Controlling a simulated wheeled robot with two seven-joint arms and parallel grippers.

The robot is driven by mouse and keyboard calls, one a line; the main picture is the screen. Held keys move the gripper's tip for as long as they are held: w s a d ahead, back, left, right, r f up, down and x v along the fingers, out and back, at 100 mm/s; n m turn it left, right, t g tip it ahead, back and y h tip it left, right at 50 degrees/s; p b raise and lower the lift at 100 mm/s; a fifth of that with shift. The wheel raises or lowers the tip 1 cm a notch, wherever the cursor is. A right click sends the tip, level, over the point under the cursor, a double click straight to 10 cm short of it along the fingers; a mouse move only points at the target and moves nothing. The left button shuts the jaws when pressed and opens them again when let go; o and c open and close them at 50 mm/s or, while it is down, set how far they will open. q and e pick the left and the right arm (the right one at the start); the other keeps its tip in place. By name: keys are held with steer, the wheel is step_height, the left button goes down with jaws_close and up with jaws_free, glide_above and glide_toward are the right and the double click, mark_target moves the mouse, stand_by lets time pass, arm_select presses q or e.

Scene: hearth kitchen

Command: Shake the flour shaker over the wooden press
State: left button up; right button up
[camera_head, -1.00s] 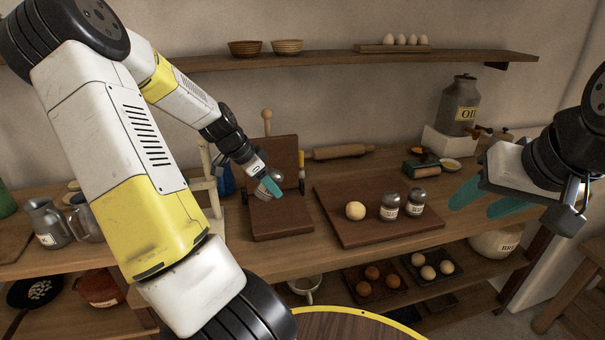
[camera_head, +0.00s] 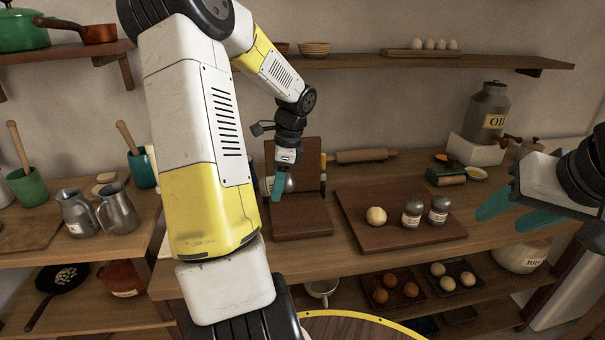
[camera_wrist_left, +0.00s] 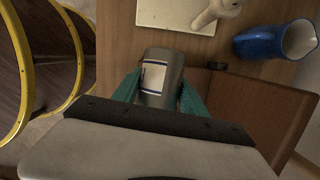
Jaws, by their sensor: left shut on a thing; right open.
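My left gripper (camera_head: 281,188) is shut on a grey metal shaker (camera_wrist_left: 161,76) with a pale, blue-edged label; its wording is unreadable. In the head view the fingers partly hide the shaker. Gripper and shaker appear above the left part of the dark wooden press (camera_head: 302,221), whose flat base lies on the counter and whose lid stands raised behind. The press also shows in the left wrist view (camera_wrist_left: 262,115). I see no flour falling. My right gripper (camera_head: 515,211) is open and empty at the right, above the counter.
A dark board (camera_head: 395,236) right of the press holds a dough ball (camera_head: 376,216) and two labelled shakers (camera_head: 412,215). A rolling pin (camera_head: 362,156) lies behind. Metal pitchers (camera_head: 118,209) stand at left.

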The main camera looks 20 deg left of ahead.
arm_select(q)
steer(key=shift+a+f+g+y, duration=0.1)
steer(key=shift+f+g+y, duration=0.3)
steer(key=shift+y, duration=0.3)
steer(key=g+y, duration=0.1)
steer(key=y, duration=0.1)
steer(key=g+y, duration=0.1)
steer(key=shift+s+a+y, duration=0.2)
steer(key=shift+a+y, duration=0.1)
steer(key=shift+y, duration=0.1)
steer(key=shift+s+a+r+g+y, duration=0.1)
steer(key=shift+a+g+y, duration=0.2)
steer(key=shift+y, duration=0.45)
steer(key=shift+s+a+g+y, duration=0.1)
steer(key=shift+g+y, duration=0.3)
steer(key=shift+y, duration=0.35)
steer(key=shift+w, duration=0.1)
steer(key=shift+w+a, duration=2.35)
steer(key=shift+w, duration=1.6)
steer(key=shift+w+d, duration=2.2)
steer(key=shift+d, duration=1.35)
steer(key=s+d, duration=0.4)
steer(key=s, duration=0.4)
steer(key=shift+d, duration=0.4)
